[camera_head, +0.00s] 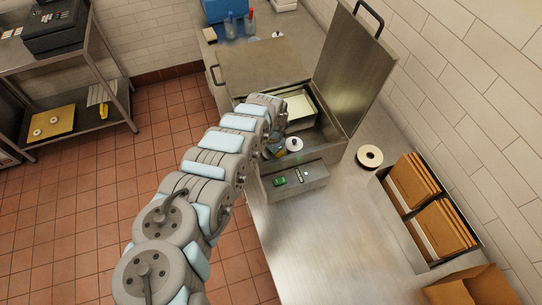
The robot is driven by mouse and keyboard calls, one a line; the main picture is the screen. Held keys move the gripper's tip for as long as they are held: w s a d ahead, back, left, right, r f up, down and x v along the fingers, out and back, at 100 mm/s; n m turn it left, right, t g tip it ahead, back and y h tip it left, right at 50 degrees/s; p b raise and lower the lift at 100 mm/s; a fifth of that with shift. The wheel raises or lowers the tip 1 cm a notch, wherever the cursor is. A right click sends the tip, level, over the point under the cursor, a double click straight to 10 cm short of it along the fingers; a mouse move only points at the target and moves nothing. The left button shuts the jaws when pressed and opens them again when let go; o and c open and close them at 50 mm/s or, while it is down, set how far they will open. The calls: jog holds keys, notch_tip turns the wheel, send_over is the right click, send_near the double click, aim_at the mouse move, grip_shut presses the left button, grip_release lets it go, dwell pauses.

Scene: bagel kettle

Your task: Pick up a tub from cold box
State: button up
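The cold box (310,142) is set in the steel counter, with one hinged lid (346,65) raised and the other lid (264,64) lying shut. Inside the open part, a pale rectangular tub (300,108) sits toward the back. A small white round item (293,144) with a dark centre lies nearer the front. My gripper (279,149) is at the front left of the opening, close beside the round item. My arm hides much of the gripper and the left side of the opening. Its fingers are too small and covered to tell their state.
A grey control unit (295,180) with a green display is at the cold box's front. A tape roll (369,156) lies right of it. An open cardboard box (472,288) stands at bottom right. The counter's near middle is clear.

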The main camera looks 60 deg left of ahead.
jog(key=c, duration=1.3)
jog(key=shift+c, duration=0.2)
jog(key=shift+r, duration=0.15)
